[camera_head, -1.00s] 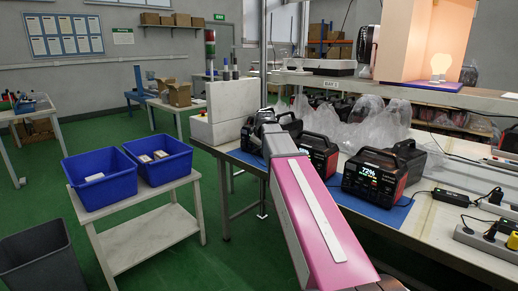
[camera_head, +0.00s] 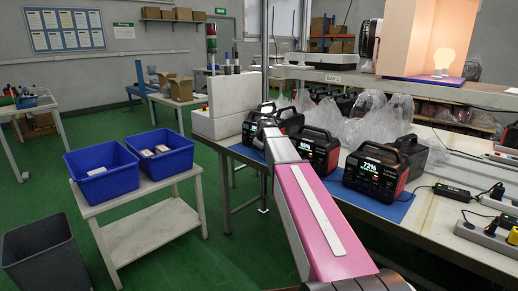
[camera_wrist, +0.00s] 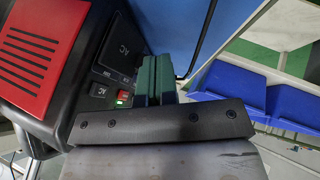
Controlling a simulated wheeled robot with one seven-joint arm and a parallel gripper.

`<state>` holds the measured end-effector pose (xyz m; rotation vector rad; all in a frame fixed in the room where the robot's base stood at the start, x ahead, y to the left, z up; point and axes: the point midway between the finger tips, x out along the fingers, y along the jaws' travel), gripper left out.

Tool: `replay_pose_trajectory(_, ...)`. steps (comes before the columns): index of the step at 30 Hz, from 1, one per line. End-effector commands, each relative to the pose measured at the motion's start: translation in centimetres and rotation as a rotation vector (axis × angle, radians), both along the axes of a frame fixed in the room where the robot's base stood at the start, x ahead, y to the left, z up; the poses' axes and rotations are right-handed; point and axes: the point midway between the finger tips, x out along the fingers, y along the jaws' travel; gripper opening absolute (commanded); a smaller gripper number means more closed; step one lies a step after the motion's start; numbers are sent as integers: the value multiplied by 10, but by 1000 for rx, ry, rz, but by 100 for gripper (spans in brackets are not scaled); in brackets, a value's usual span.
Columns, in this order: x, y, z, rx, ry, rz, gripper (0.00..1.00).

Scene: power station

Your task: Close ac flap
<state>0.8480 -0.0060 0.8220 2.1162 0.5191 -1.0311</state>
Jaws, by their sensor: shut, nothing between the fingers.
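In the wrist view, a black power station side panel (camera_wrist: 68,105) fills the left. A dark square flap marked AC (camera_wrist: 122,50) lies on it and looks about flush, though I cannot tell if it is fully closed. Below it are a small AC button (camera_wrist: 101,90) and a red switch (camera_wrist: 123,96) with a green light. My gripper (camera_wrist: 155,78) has green fingers pressed together, empty, close to the flap's right edge. Contact is unclear. In the head view, my pink arm hides the gripper's fingertips near the power stations at the back left of the bench.
More power stations, one reading 72% (camera_head: 377,172), stand on the blue mat (camera_head: 393,209). Plastic bags (camera_head: 350,125) lie behind. Two blue bins (camera_head: 103,176) sit on a side table at left. A grey bin (camera_head: 45,255) stands on the open green floor.

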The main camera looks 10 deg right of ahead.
Motion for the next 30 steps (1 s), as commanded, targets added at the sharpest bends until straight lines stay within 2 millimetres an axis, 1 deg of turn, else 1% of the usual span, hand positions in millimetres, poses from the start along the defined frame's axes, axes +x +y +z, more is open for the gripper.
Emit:
replay_pose_trajectory(11,2,-1,0,0,0,0,0)
replay_pose_trajectory(16,16,-5,0,1,0,-1,0)
replay_pose_trajectory(19,21,-6,0,1,-1,0,0)
replay_pose_trajectory(30,22,-7,1,-1,-4,-1,0)
